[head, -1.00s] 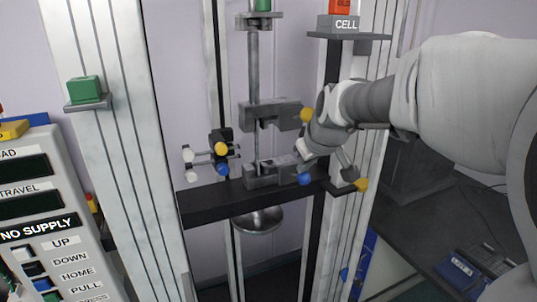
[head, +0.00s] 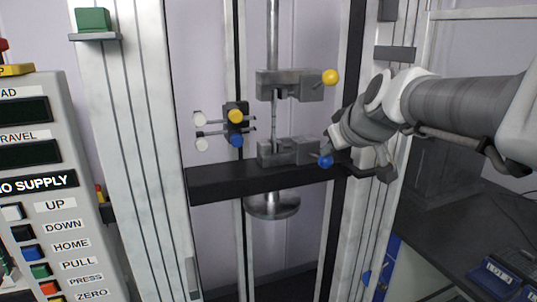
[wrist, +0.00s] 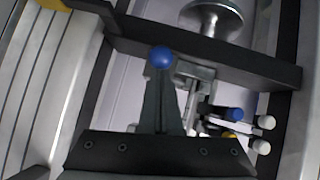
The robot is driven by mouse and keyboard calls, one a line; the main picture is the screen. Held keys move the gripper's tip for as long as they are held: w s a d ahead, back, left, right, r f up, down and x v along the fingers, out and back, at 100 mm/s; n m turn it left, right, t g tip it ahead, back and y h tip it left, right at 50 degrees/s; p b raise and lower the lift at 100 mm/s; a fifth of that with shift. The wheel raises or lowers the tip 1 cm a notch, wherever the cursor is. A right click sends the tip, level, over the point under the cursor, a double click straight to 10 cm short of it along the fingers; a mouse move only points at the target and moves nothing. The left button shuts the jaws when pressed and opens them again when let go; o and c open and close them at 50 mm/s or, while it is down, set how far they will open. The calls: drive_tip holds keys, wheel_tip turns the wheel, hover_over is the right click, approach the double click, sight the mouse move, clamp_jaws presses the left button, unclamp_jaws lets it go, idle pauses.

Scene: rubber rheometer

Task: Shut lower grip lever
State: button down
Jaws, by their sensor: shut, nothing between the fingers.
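The lower grip (head: 290,152) is a grey metal clamp on the black crossbeam. Its lever ends in a blue ball (head: 326,161), which sticks out to the right. The blue ball also shows in the wrist view (wrist: 162,58), at the tip of my fingers. My gripper (head: 332,143) is shut and empty, with its tip right by the blue ball. I cannot tell whether it touches the ball. The wrist view shows my closed dark fingers (wrist: 163,88) partly covering the lever side of the grip.
The upper grip (head: 290,84) with a yellow ball (head: 330,77) is just above. A black block with white, yellow and blue knobs (head: 236,123) stands left of the grips. The black crossbeam (head: 215,186) runs below. A control panel (head: 40,180) is at the left.

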wheel_tip(320, 180, down, 6)
drive_tip(key=s+t+y+b, duration=0.1)
drive_tip(key=t+b, duration=0.2)
drive_tip(key=b, duration=1.6)
drive_tip(key=shift+d+t+b, duration=0.2)
drive_tip(key=shift+t+b, duration=0.2)
drive_tip(key=shift+f, duration=0.2)
drive_tip(key=shift+r, duration=0.1)
